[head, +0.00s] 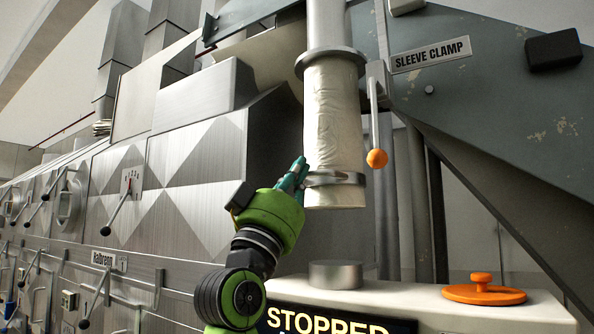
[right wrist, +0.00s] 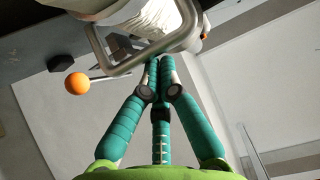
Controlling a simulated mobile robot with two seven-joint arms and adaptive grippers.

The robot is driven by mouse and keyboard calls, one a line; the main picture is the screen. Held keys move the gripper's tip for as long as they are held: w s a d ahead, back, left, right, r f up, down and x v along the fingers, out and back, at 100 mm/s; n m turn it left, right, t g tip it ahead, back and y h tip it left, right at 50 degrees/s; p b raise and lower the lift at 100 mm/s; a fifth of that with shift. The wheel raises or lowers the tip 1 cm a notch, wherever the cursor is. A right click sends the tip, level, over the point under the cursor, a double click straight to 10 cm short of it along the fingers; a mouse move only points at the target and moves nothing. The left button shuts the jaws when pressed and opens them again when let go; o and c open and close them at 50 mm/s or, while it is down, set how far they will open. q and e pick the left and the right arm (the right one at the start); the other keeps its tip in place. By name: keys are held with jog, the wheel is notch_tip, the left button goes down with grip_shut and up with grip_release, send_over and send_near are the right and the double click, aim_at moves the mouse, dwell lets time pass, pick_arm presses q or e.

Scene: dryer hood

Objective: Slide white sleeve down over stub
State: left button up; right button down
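The white sleeve (head: 334,115) is a wrinkled fabric tube hanging from a flanged grey pipe (head: 329,60). A metal ring with a handle (head: 345,178) goes round its lower part; the handle also shows in the right wrist view (right wrist: 118,66). The short metal stub (head: 335,274) stands on a pale housing, below the sleeve with a visible gap. My right gripper (head: 301,163), with teal fingers, is at the left side of the ring. In the right wrist view its fingertips (right wrist: 160,62) come together at the handle bar, apparently shut on it; the exact contact is hidden. My left gripper is not in view.
A clamp lever with an orange ball (head: 376,158) hangs right of the sleeve, beside the "SLEEVE CLAMP" label (head: 431,54). An orange knobbed disc (head: 483,291) lies on the pale housing (head: 420,297). A "STOPPED" display (head: 335,321) is in front. Metal machine panels (head: 195,155) stand left.

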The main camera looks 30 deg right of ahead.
notch_tip(320, 180, down, 13)
jog(key=b, duration=1)
jog(key=shift+f+t, duration=0.15)
jog(key=shift+t, duration=0.15)
jog(key=shift+d, duration=0.1)
